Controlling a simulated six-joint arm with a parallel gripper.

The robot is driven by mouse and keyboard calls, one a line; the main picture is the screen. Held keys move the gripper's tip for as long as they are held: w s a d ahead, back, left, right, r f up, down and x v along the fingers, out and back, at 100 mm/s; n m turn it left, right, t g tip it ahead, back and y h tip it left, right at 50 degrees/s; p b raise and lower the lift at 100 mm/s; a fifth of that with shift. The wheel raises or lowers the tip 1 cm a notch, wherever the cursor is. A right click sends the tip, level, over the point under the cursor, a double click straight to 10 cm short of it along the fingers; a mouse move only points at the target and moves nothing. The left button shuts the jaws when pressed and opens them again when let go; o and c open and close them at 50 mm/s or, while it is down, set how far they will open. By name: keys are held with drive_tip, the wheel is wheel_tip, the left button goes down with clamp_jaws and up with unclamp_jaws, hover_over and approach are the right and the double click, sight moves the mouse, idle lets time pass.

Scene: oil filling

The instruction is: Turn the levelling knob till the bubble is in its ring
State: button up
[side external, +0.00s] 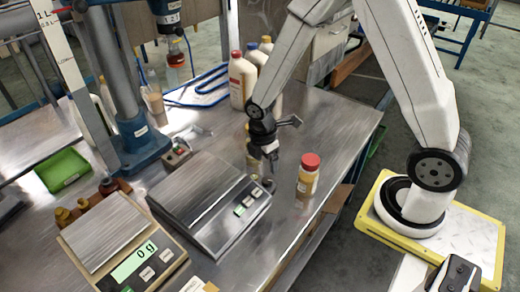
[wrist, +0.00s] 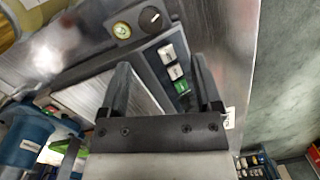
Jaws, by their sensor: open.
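The levelling knob (wrist: 152,18) is a dark round dial with a pale mark, at the top of the wrist view. Next to it on the left is the round yellow-green bubble level (wrist: 122,30); it is too small to tell where the bubble sits against its ring. Both are on the back corner of the steel-topped scale (side external: 205,200). My gripper (wrist: 163,80) is open and empty, pointing at the scale, with the knob beyond its fingertips. In the side view my gripper (side external: 270,160) hangs just above that corner and partly hides it.
A red-capped bottle (side external: 308,178) stands close to the right of my gripper. White bottles (side external: 242,80) stand behind it. A second scale (side external: 105,235) reading 0 g is at front left, and a blue stand (side external: 140,145) is at left. The bench's right side is mostly clear.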

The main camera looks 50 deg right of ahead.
sight(267, 180)
drive_tip(key=shift+w+a+f+m+g+h, duration=0.35)
drive_tip(key=shift+a+f+h, duration=0.25)
drive_tip(key=shift+h, duration=0.3)
drive_tip(key=shift+w+a+f+m+g+h, duration=0.1)
drive_tip(key=shift+w+m+g+h, duration=0.1)
drive_tip(key=shift+w+h, duration=0.15)
drive_tip(key=shift+w+a+f+m+g+h, duration=0.1)
drive_tip(key=shift+w+m+h, duration=0.1)
drive_tip(key=shift+h, duration=0.25)
drive_tip(key=shift+f, duration=0.15)
drive_tip(key=shift+x, duration=3.75)
clamp_jaws()
drive_tip(key=shift+d+m+g+y, duration=0.1)
drive_tip(key=shift+m+g+y, duration=0.2)
drive_tip(key=shift+m, duration=0.85)
drive_tip(key=shift+m+g+y, duration=0.2)
drive_tip(key=shift+m+g, duration=0.15)
drive_tip(key=shift+m, duration=0.75)
